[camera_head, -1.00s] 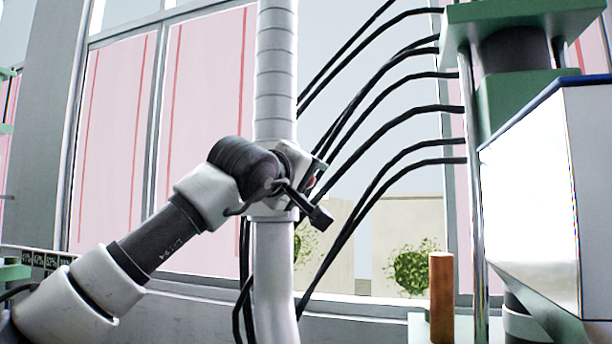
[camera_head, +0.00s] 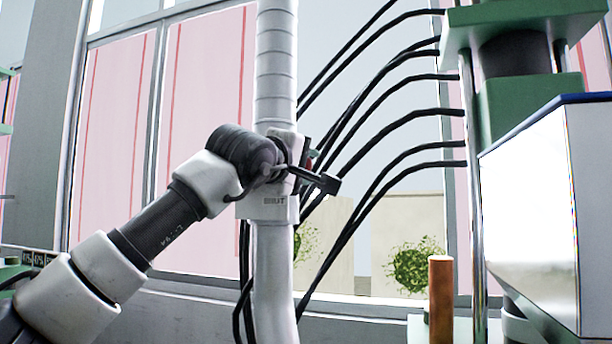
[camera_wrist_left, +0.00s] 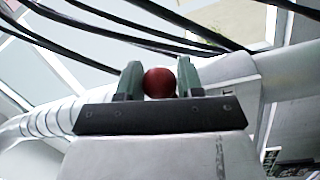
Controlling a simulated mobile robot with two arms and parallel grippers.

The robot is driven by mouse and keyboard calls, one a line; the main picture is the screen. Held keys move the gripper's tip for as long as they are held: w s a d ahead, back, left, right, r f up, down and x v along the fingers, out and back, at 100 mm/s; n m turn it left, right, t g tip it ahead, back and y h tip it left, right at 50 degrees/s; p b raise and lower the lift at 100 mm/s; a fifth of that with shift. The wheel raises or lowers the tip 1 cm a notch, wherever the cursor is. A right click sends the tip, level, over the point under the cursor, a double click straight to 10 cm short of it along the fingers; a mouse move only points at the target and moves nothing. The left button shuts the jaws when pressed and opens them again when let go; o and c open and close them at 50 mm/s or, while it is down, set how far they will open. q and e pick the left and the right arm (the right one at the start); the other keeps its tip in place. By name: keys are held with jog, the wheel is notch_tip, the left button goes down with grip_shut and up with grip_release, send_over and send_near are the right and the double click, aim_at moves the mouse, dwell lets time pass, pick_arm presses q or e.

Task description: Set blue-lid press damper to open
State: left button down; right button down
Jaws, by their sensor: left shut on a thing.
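The gripper is shut on this knob. In the head view my left gripper (camera_head: 307,158) is at the right side of the damper, and my wrist covers much of it and the handle. Only a sliver of red shows there. My right gripper is not in view.
A green-framed press with a blue-edged pale cover (camera_head: 525,190) stands at the right. Several black hoses (camera_head: 390,115) run from it behind the duct (camera_head: 275,75), close to my gripper. A copper-coloured cylinder (camera_head: 441,300) stands at the lower right. Windows are behind.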

pick_arm(q)
jog(key=shift+w+a+r+n+t, duration=0.1)
jog(key=shift+a+r+n+t, duration=0.15)
jog(key=shift+r+n, duration=0.4)
jog(key=shift+a+r+n+t, duration=0.15)
jog(key=shift+a+r+n, duration=0.15)
jog(key=shift+r+n, duration=0.35)
jog(key=c, duration=0.7)
grip_release()
jog(key=shift+f, duration=0.1)
jog(key=shift+s+a+f, duration=0.1)
jog(key=shift+s, duration=0.1)
jog(key=shift+r+b+v, duration=0.2)
jog(key=shift+b+v, duration=2.35)
jog(key=shift+v, duration=2.6)
